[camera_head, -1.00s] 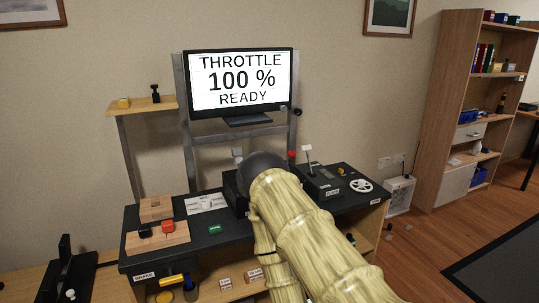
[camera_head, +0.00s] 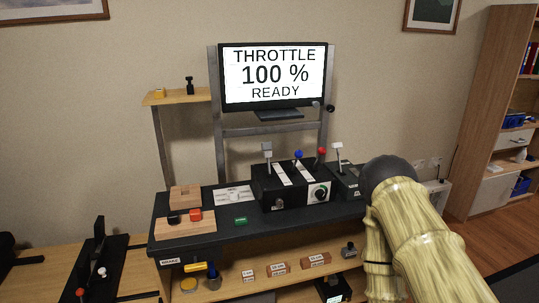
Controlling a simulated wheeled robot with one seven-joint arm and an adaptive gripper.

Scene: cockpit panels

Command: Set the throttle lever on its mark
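The monitor (camera_head: 272,76) reads THROTTLE 100 % READY. Below it, a black lever box (camera_head: 281,189) stands on the dark console, with pale strips beside its levers. A grey-topped lever (camera_head: 267,148), a blue-knobbed lever (camera_head: 298,155) and a red-knobbed lever (camera_head: 321,152) stand up from it. Which one is the throttle lever is not labelled legibly, and its mark is too small to make out. My pale, banded arm with a dark rounded joint rises at the right, apart from these levers in the picture. My gripper is not visible.
A white-topped lever (camera_head: 337,146) stands on a smaller box to the right, partly behind my arm. A shelf below holds labelled blocks (camera_head: 277,269).

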